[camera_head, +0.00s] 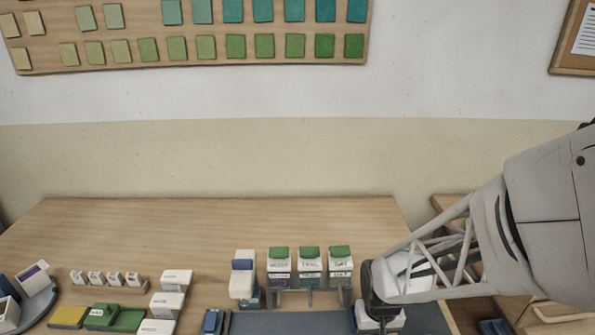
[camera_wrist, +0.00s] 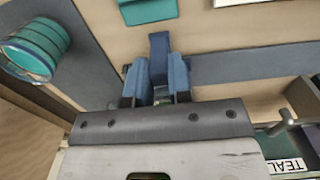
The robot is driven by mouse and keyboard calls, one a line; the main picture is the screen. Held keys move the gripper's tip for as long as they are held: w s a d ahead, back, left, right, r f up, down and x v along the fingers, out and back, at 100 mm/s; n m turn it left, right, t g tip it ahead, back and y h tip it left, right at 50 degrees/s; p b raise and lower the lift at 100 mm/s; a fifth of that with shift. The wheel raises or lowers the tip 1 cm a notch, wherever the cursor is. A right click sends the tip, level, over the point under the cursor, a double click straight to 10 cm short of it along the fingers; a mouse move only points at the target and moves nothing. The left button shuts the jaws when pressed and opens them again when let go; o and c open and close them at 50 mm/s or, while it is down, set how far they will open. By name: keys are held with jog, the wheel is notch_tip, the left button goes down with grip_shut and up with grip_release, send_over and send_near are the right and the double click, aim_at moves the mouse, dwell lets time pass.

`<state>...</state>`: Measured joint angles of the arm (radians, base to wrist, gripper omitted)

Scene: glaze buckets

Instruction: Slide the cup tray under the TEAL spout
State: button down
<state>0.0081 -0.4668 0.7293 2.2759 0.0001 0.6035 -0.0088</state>
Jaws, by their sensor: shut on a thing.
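My gripper (camera_wrist: 158,88) has its two blue fingers closed on an upright dark blue piece (camera_wrist: 158,50), which looks like a handle; whether it belongs to the cup tray I cannot tell. In the head view my gripper (camera_head: 378,326) is low at the bottom edge, right of the row of spouts, and its fingertips are mostly hidden. A teal-banded cup (camera_wrist: 33,48) shows at the upper left of the wrist view. A TEAL label (camera_wrist: 288,166) is at the lower right there. In the head view the middle green-lidded bucket (camera_head: 310,265) appears to carry that label.
Other green-lidded buckets (camera_head: 279,266) (camera_head: 341,266) flank it. A grey mat (camera_head: 290,324) lies in front. White boxes (camera_head: 172,300), a small rack (camera_head: 108,283) and yellow and green blocks (camera_head: 100,317) stand left. The table's back (camera_head: 180,215) is clear.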

jog(key=shift+a, duration=5.05)
jog(key=shift+a, duration=2)
jog(key=c, duration=1.1)
grip_release()
notch_tip(320, 180, up, 7)
